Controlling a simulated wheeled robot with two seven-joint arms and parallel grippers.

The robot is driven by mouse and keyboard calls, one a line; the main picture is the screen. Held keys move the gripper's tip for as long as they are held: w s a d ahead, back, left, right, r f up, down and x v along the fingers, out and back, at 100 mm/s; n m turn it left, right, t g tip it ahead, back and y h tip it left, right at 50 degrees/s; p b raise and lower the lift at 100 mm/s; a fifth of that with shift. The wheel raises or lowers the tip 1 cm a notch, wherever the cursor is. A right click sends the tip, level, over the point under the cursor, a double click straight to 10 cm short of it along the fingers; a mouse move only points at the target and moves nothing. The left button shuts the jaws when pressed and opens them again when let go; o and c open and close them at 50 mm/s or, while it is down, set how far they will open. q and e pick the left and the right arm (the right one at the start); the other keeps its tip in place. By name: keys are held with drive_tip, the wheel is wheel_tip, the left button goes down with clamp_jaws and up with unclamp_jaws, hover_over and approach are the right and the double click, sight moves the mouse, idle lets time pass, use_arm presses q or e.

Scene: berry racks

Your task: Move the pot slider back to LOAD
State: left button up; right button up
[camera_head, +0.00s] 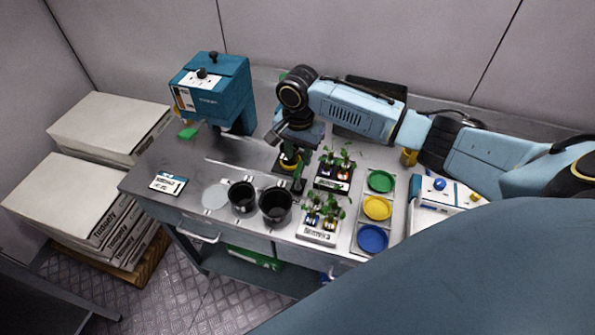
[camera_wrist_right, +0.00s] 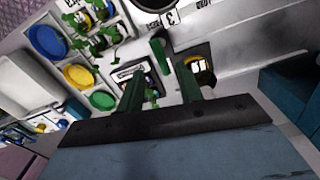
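My right gripper (camera_head: 298,176) reaches down from the right arm over the middle of the bench, beside a dark block with a yellow ring (camera_head: 290,161). This looks like the pot slider, partly hidden by the gripper. In the right wrist view, the two green fingers of the right gripper (camera_wrist_right: 160,72) stand apart with a gap between them. A labelled dark block with yellow on it (camera_wrist_right: 199,72) lies just right of the fingers there. Another dark green upright piece (camera_wrist_right: 160,55) shows between the fingertips; I cannot tell what it is. No LOAD lettering is legible. My left gripper is out of view.
Two black pots (camera_head: 276,207) stand at the bench front. Plant racks (camera_head: 318,232) and a tray (camera_head: 360,238) with green, yellow and blue dishes are right of the gripper. A teal machine (camera_head: 215,92) stands at the back left. Bare bench lies left of the gripper.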

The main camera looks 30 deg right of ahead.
sight(298, 168)
wheel_tip(298, 168, down, 8)
drive_tip(key=shift+f, duration=0.1)
drive_tip(key=shift+c, duration=0.2)
clamp_jaws()
